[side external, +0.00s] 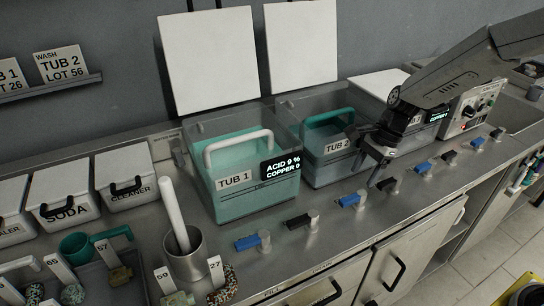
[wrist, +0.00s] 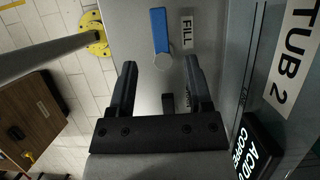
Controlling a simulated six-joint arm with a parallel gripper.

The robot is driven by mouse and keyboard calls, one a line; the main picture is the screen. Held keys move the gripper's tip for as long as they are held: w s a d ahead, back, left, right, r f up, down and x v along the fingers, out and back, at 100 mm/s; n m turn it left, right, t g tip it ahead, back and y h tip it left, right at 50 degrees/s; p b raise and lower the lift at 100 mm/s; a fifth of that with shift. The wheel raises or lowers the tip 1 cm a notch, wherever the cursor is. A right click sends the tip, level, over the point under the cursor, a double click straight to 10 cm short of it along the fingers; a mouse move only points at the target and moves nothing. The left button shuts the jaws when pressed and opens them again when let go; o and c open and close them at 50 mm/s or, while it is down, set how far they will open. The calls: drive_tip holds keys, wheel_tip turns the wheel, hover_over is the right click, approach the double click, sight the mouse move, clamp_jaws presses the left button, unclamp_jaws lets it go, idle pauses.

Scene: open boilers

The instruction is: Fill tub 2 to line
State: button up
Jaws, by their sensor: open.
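Tub 2 (side external: 318,172) is a clear tub with its white lid (side external: 300,45) raised behind it. My gripper (wrist: 160,78) is open and empty. In the side view my gripper (side external: 370,165) hangs by tub 2's front right, above the ledge.
A black lever (wrist: 167,103) shows between my fingers. Tub 1 (side external: 235,195), with teal liquid and an acid and copper display (side external: 281,165), stands left. A steel beaker (side external: 185,255) with a white rod and several white bins stand farther left. More levers line the ledge.

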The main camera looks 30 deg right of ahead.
sight(350, 198)
drive_tip(key=shift+x, duration=3.4)
clamp_jaws()
